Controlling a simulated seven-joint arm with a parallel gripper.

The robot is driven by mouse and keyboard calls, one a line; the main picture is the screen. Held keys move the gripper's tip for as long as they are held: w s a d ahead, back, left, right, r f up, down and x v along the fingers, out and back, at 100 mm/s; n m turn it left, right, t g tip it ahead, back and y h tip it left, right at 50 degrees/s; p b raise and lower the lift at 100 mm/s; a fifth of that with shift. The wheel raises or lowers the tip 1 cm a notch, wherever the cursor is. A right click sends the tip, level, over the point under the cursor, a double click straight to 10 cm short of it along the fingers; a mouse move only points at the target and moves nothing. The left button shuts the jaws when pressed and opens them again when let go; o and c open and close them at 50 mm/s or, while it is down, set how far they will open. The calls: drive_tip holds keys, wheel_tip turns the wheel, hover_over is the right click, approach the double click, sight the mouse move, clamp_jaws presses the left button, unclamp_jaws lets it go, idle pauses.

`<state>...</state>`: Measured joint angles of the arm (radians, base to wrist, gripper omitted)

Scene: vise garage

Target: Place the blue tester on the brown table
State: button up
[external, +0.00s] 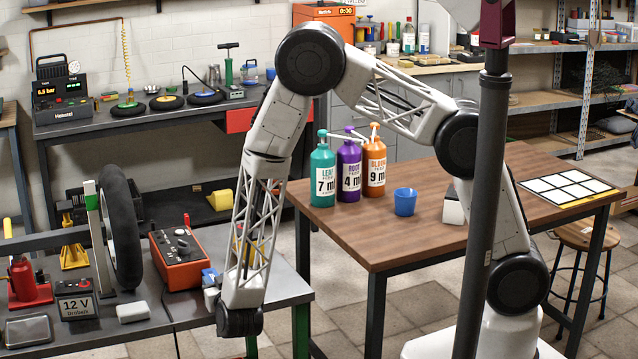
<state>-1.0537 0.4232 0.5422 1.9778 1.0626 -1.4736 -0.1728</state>
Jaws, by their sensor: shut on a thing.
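My gripper (212,290) is low over the grey workbench at the left, just right of the orange box. It is shut on a small blue thing, which I take to be the blue tester (208,275). Only a small part of the tester shows; the rest is hidden by my gripper, and whether it touches the bench is unclear. The brown table (352,236) stands to the right of the grey bench, with a gap between them.
Green, purple and orange pump bottles (348,170), a blue cup (405,201) and a white box (454,208) stand on the brown table. Its front left is clear. An orange box (178,262) and a tyre (120,228) crowd the grey bench (240,318). A dark post (488,180) stands in front.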

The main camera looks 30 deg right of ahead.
drive_tip(key=shift+f, duration=0.2)
drive_tip(key=o, duration=1)
drive_tip(key=shift+s+f, duration=0.15)
drive_tip(key=shift+s, duration=3.75)
drive_tip(key=shift+o, duration=0.5)
